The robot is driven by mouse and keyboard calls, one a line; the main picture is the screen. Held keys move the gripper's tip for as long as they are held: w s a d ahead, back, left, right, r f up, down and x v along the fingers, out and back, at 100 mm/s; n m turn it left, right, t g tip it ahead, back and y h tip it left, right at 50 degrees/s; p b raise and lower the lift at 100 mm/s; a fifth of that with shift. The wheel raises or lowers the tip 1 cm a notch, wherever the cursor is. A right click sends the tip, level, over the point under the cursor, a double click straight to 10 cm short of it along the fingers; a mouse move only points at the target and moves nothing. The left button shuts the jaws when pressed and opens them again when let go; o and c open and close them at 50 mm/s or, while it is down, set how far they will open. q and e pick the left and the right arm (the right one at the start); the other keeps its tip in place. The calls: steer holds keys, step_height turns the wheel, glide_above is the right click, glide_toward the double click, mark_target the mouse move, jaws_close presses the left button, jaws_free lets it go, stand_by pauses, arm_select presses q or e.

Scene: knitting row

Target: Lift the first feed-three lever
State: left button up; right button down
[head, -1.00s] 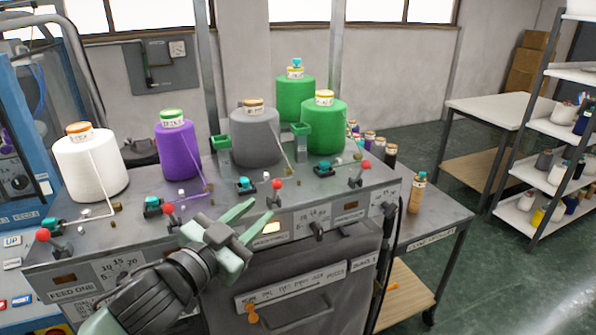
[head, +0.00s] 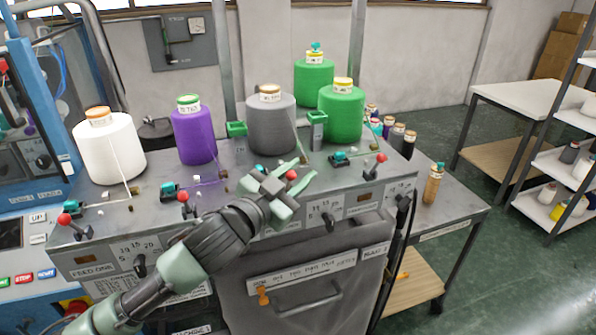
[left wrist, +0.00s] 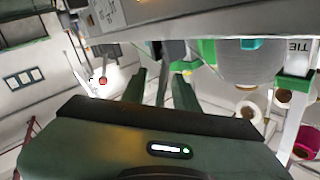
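Several small levers with red knobs stand along the front of the grey machine top (head: 335,183). The third lever from the left (head: 291,175), in front of the grey cone (head: 270,121), has its red knob at my left gripper's fingers. My left gripper (head: 305,169) is open, with its green fingers around or beside this knob; I cannot tell which, nor whether they touch it. In the left wrist view, both fingers (left wrist: 160,88) are spread, and a red knob (left wrist: 102,80) shows off to their left. The third lever's label is hidden behind my arm. My right gripper is not in view.
A white cone (head: 108,150), a purple cone (head: 193,137) and green cones (head: 341,115) stand behind the levers. The fourth lever (head: 381,158) is to the right. A side table (head: 455,207) holds small bobbins. A dark bin (head: 305,295) stands below the front panel.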

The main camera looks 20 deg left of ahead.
arm_select(q)
jaws_close()
steer(key=shift+r, duration=0.1)
stand_by(1.2)
